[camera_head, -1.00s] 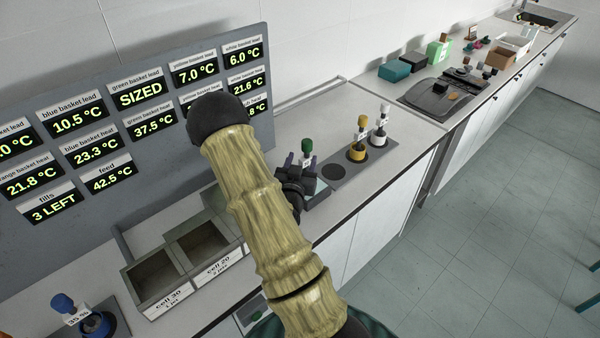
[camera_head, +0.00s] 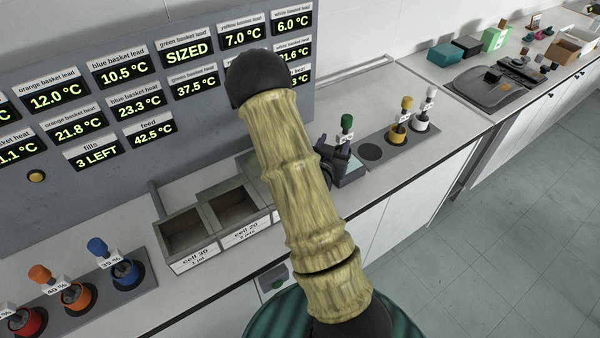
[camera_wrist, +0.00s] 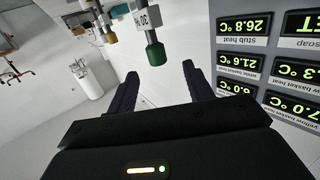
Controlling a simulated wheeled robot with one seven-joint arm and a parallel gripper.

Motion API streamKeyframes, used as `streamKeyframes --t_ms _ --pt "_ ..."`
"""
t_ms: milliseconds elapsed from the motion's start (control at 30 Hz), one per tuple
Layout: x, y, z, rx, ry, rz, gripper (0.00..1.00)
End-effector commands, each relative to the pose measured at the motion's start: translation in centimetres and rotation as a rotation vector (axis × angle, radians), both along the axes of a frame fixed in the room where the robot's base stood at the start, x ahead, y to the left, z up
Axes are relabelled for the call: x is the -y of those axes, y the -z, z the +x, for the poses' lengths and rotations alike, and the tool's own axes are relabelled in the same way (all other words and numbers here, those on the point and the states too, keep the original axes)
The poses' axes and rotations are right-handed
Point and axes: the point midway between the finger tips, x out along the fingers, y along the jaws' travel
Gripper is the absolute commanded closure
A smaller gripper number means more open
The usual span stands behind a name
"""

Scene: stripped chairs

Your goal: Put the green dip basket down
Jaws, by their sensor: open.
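The green dip basket shows mainly as its green knob (camera_head: 347,122) with a white tag below it; its lower part is hidden behind my gripper. It stands upright by a pale greenish container (camera_head: 352,172), and I cannot tell whether it is in it. My gripper (camera_head: 336,155) is beside it, just to the left and below the knob in the head view. In the wrist view the green knob (camera_wrist: 156,54) and its tag lie just beyond the open fingertips (camera_wrist: 158,80), with a gap and nothing held.
Cells 30 (camera_head: 187,240) and 20 (camera_head: 232,212) stand left. Orange, blue and red baskets are at far left. A readout panel (camera_head: 60,200) rises behind.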

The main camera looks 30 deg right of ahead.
Motion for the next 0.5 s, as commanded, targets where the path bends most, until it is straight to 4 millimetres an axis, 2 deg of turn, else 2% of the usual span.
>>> streamKeyframes --t_ms 167,367,500 --pt "-3.1 0.8 1.1 -0.112 -0.058 0.203 0.48" --pt "-8.9 1.2 1.3 -0.307 -0.196 0.411 0.48" --pt "-13.4 0.7 0.3 -0.464 -0.318 0.510 0.48"
